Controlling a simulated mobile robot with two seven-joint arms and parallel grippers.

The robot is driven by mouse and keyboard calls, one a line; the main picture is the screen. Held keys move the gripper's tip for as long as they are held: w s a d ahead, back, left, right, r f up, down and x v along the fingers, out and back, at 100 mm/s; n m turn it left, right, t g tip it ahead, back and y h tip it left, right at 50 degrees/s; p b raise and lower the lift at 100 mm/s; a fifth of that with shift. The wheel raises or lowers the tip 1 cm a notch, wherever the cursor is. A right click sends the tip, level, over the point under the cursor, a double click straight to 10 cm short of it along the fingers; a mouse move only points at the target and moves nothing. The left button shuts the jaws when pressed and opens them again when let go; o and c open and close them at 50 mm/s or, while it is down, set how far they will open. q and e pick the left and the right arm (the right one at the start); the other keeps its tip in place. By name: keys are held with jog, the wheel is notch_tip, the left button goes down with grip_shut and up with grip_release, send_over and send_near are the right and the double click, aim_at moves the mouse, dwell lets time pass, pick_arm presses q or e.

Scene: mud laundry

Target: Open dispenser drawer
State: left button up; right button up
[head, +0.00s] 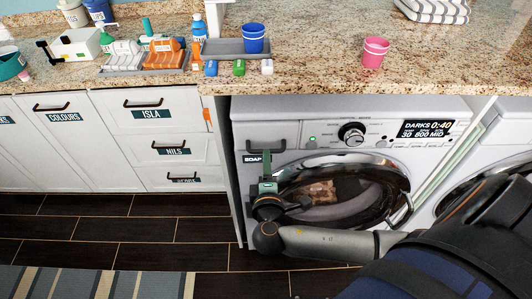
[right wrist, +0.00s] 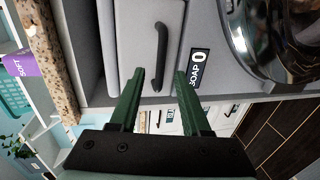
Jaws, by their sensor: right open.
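The dispenser drawer (head: 267,132) is the pale front at the washer's upper left, with a dark bar handle (head: 266,150) and a SOAP label (head: 252,159) below. The drawer looks flush with the panel. My right gripper (head: 267,165) is just below the handle in the head view, fingers pointing up. In the right wrist view the open green fingers (right wrist: 160,73) straddle the lower end of the dark handle (right wrist: 163,50), with the drawer front (right wrist: 138,30) behind. I cannot tell whether they touch it. My left gripper is not in view.
The washer (head: 285,112) has a round glass door (head: 345,195) right of my gripper, with clothes behind it. White labelled drawers (head: 150,120) stand left.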

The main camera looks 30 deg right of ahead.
jog(key=b+x, duration=0.2)
jog(key=x, duration=0.3)
jog(key=shift+w+d+f, duration=0.1)
jog(key=shift+w+d, duration=0.05)
jog(key=shift+w, duration=0.25)
jog(key=shift+c, duration=0.4)
grip_shut()
dwell(0.6)
